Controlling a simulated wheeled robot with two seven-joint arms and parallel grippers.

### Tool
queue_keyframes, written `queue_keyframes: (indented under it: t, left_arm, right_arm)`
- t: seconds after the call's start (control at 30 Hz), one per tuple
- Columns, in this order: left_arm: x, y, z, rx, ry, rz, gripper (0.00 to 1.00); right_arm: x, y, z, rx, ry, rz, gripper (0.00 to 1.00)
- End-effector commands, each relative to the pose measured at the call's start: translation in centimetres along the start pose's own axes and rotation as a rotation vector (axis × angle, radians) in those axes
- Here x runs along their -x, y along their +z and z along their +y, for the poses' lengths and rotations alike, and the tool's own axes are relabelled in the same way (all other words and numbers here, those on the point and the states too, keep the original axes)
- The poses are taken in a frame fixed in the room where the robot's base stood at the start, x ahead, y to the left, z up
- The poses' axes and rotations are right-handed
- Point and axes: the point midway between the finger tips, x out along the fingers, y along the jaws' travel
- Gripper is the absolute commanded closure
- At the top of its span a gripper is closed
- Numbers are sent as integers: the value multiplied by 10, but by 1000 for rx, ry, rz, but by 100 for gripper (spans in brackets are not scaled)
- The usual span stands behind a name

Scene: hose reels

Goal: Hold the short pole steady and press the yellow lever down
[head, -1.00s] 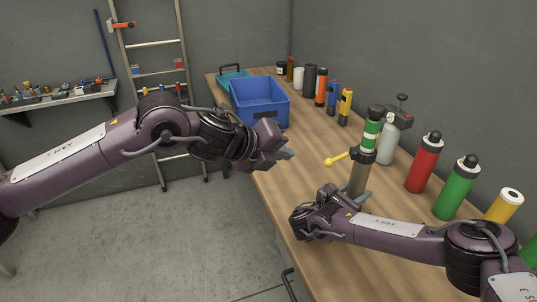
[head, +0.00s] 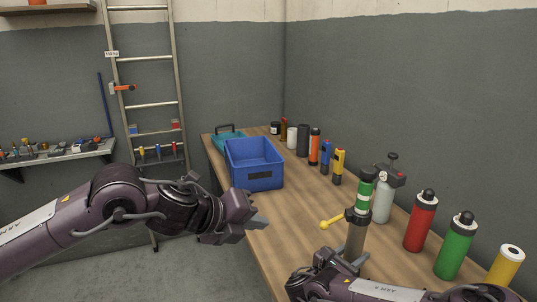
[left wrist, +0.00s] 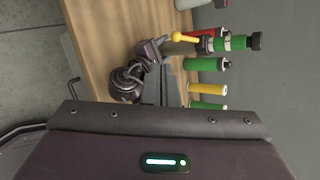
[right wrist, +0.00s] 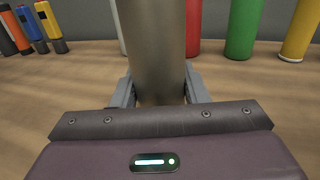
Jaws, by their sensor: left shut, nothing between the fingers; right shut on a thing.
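The short pole (head: 355,238) stands upright on the bench, grey below, with green and white bands and a dark cap above. The yellow lever (head: 331,222) sticks out left from the dark collar (head: 357,214) and slopes slightly down to its ball end. My right gripper (head: 349,259) is shut around the pole's lower part; the right wrist view shows the pole (right wrist: 153,45) between its fingers. My left gripper (head: 260,221) is shut and empty, left of the lever's ball and apart from it. The left wrist view shows the lever (left wrist: 183,37) beyond the shut fingers (left wrist: 172,85).
A blue bin (head: 254,183) stands behind my left gripper. A grey bottle (head: 383,205), a red cylinder (head: 420,224) and a green one (head: 455,249) stand right of the pole. Several smaller cylinders line the wall. The bench (head: 294,212) between bin and pole is clear.

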Motion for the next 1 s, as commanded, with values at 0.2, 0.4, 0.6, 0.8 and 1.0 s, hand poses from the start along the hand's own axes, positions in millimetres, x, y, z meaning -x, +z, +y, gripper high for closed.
queue_keyframes:
  t: [0.2, 0.4, 0.6, 0.8, 1.0]
  left_arm:
    - [15, 1, 12, -1, 2, -2, 100]
    - [27, 2, 22, 1, 2, -1, 100]
    - [37, 2, 29, 0, 1, 0, 100]
    - [39, 2, 30, -1, 1, 0, 100]
    - [39, 2, 30, -1, 1, 0, 100]
  right_arm:
    - [0, 0, 0, 0, 0, 0, 94]
    - [0, 0, 0, 0, 0, 0, 94]
    - [0, 0, 0, 0, 0, 0, 94]
    - [0, 0, 0, 0, 0, 0, 94]
    - [0, 0, 0, 0, 0, 0, 45]
